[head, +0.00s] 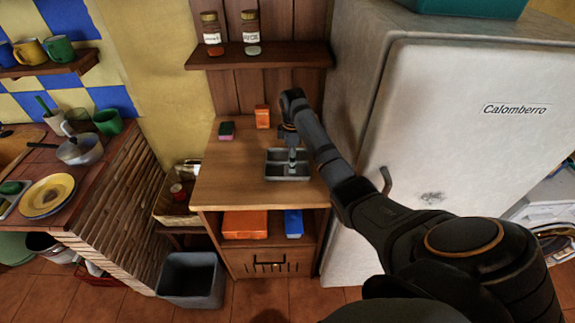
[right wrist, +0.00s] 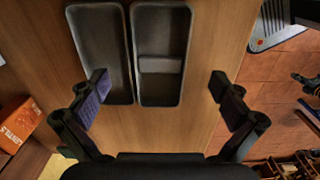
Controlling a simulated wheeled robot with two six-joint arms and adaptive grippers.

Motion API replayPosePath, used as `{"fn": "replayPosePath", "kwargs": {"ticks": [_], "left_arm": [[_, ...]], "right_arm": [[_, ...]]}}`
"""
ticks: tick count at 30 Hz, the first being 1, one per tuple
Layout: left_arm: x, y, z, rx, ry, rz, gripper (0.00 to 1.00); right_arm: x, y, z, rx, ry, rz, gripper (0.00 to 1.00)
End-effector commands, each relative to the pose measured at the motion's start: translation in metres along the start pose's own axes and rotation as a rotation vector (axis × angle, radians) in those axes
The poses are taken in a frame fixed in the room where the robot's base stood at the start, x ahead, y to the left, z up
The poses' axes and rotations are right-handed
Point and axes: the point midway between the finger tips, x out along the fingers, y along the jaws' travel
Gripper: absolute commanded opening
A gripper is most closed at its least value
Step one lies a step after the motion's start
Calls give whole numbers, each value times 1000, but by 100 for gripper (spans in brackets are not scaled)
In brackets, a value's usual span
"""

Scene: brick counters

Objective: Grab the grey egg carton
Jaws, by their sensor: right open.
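The grey egg carton (head: 288,178) lies on the wooden counter and looks like an open tray with long compartments. In the right wrist view its two dark grey compartments (right wrist: 163,30) show, the right one with a raised bar across it. My right gripper (head: 292,156) is open above the carton. In the right wrist view the gripper (right wrist: 160,87) has its left finger over the left compartment and its right finger over bare wood beside the carton. No contact is visible. My left gripper is not in view.
A green and pink sponge (head: 227,130) and an orange box (head: 262,116) stand behind the carton. A fridge (head: 470,110) rises close on the right. A shelf with jars (head: 258,58) is above. The counter's left front is clear.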

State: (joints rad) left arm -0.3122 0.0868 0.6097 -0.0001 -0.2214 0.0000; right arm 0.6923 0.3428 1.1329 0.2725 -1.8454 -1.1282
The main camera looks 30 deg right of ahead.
Motion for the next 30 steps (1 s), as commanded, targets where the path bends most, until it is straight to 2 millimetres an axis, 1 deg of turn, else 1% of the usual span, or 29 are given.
{"fn": "replayPosePath", "kwargs": {"ticks": [4, 8, 10, 13, 20, 23, 30], "left_arm": [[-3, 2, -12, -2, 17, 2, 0], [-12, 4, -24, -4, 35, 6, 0], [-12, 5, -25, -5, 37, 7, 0], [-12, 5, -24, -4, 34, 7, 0], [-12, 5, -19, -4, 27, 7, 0], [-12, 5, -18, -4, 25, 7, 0], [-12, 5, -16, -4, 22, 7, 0]], "right_arm": [[6, 0, -1, 0, 0, -2, 100], [27, 4, -2, 0, -1, -4, 100], [40, 4, -2, 0, -1, -3, 100], [50, 4, -2, 0, -1, -1, 100], [53, 4, -2, 0, 0, 1, 100], [53, 4, -2, 0, 0, 1, 88], [52, 4, -2, 0, 0, 1, 55]]}}
